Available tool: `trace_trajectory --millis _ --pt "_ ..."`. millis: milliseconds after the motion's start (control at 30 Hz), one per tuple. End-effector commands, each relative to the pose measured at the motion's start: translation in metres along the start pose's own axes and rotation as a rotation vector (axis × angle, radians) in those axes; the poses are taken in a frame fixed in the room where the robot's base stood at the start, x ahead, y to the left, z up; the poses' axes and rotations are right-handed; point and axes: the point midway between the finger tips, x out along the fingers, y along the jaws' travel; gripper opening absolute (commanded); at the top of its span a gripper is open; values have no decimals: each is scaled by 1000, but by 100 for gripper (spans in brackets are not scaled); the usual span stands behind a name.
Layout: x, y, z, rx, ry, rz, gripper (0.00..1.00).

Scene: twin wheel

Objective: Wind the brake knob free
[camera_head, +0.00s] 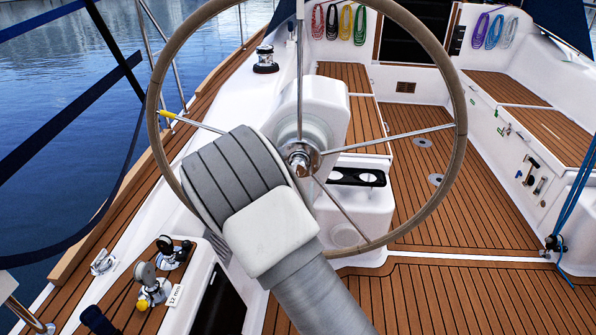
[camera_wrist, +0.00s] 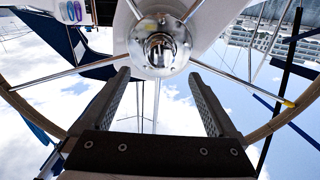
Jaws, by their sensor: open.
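The steering wheel (camera_head: 459,120) stands upright ahead of me, with thin metal spokes and a chrome hub. A shiny rounded chrome knob (camera_wrist: 160,47) sits at the hub's centre and looks like the brake knob. In the head view the knob (camera_head: 299,160) is partly covered by my arm. My gripper (camera_wrist: 159,78) is open and empty. Its two fingers point toward the hub, one on each side of the knob's line, and look short of it. Contact does not show. The fingers are hidden behind my arm in the head view.
The wheel rim and spokes surround my gripper; one left spoke carries a yellow marker (camera_head: 168,114). A white pedestal (camera_head: 325,110) stands behind the hub. A cup holder (camera_head: 358,177) sits below right. A side console (camera_head: 160,275) with levers is at lower left. Teak deck (camera_head: 430,200) is clear at right.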

Motion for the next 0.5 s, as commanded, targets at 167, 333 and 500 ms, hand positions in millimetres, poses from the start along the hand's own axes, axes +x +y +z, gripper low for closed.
trace_trajectory --millis 167,333,500 --pt "40 0 1 1 2 1 94" --pt "69 0 1 1 2 0 94" --pt "85 0 1 0 0 0 94"
